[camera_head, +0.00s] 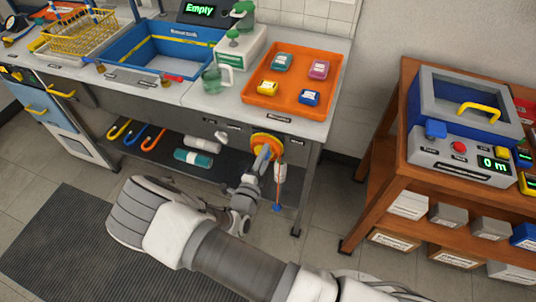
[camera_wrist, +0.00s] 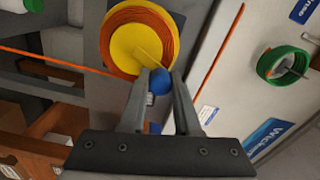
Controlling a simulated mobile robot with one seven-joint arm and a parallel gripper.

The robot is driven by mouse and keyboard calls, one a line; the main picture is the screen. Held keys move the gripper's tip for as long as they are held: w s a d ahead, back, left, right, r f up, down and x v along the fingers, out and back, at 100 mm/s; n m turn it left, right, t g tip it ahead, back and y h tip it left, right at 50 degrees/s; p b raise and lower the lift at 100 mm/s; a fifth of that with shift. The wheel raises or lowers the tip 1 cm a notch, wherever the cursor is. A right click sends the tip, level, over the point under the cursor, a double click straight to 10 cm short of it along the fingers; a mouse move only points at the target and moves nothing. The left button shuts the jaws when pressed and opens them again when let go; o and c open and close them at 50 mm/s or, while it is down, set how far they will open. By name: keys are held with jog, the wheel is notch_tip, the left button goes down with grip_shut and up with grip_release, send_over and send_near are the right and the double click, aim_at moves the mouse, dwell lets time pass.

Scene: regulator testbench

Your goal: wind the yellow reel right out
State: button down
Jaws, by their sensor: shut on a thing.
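The yellow reel (camera_head: 266,141), wound with orange line, is mounted under the front of the bench. In the wrist view the reel (camera_wrist: 128,45) shows its yellow face and a yellow crank bar ending near a blue ball knob (camera_wrist: 159,82). My gripper (camera_wrist: 160,78) is shut on the blue knob, with a finger on each side of it. In the head view my gripper (camera_head: 262,158) is just below and in front of the reel and hides part of it. An orange line hangs beside it to a blue end piece (camera_head: 277,208).
An orange tray (camera_head: 255,94) with several small blocks sits on the bench above. A wooden shelf (camera_head: 381,150) at right bears a tester reading "0 m" (camera_head: 493,164). Hooks and a teal roll (camera_head: 193,158) are below the bench. A green coil (camera_wrist: 285,65) is near the reel.

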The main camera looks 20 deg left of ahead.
jog(key=n, duration=0.1)
jog(key=a+n, duration=0.1)
jog(key=n, duration=0.2)
jog(key=shift+a+r+n+p, duration=0.2)
jog(key=shift+a+n+p, duration=0.1)
jog(key=shift+n+p, duration=0.1)
jog(key=shift+a, duration=0.1)
dwell(0.3)
jog(key=c, duration=0.6)
grip_release()
jog(key=s, duration=0.5)
jog(key=s+a, duration=0.1)
jog(key=s, duration=1.1)
jog(key=shift+s+a, duration=0.15)
